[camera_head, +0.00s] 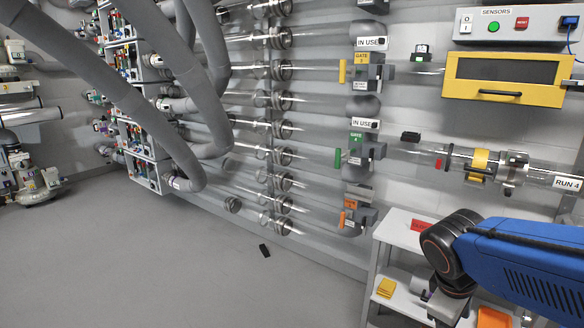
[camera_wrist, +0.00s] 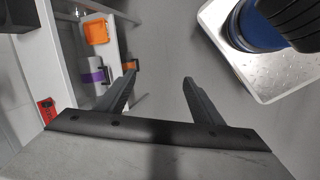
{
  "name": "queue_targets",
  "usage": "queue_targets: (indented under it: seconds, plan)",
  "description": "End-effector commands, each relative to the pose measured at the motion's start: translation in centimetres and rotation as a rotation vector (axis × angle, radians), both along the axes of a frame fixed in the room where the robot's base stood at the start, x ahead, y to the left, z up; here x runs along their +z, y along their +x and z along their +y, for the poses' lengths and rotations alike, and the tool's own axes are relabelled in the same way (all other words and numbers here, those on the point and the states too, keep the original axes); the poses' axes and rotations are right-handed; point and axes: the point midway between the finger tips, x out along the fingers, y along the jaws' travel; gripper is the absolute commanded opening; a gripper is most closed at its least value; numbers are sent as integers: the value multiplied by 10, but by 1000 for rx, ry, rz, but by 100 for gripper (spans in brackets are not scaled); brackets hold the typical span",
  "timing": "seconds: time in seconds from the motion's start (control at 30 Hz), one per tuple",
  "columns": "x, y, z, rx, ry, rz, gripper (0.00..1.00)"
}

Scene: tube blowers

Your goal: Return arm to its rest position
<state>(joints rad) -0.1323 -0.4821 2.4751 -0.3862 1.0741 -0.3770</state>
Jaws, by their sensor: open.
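My blue arm (camera_head: 525,262) reaches in from the lower right of the head view, with its dark joint in front of the white shelf unit (camera_head: 400,222). In the wrist view my gripper (camera_wrist: 160,75) is open, its two dark fingers apart with only grey floor between them. It holds nothing. In the head view the gripper's fingers cannot be made out clearly below the dark joint. Part of the shelf unit is hidden behind the arm.
The shelf unit holds a red item (camera_head: 420,226) on top and a yellow item (camera_head: 386,288) lower down. An orange bin (camera_wrist: 96,32) and a purple-banded cylinder (camera_wrist: 95,76) lie left of the fingers. A yellow-framed sensor box (camera_head: 506,78) hangs above. Open floor (camera_head: 150,265) lies left.

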Motion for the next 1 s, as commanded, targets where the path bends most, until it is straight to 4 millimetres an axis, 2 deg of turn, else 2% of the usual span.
queue_targets:
  seconds: [0.23,0.5,1.0]
  plan:
    - [13,-32,23,-312,248,-204,61]
    - [26,-49,44,-544,452,-340,61]
    - [29,-52,48,-589,493,-362,61]
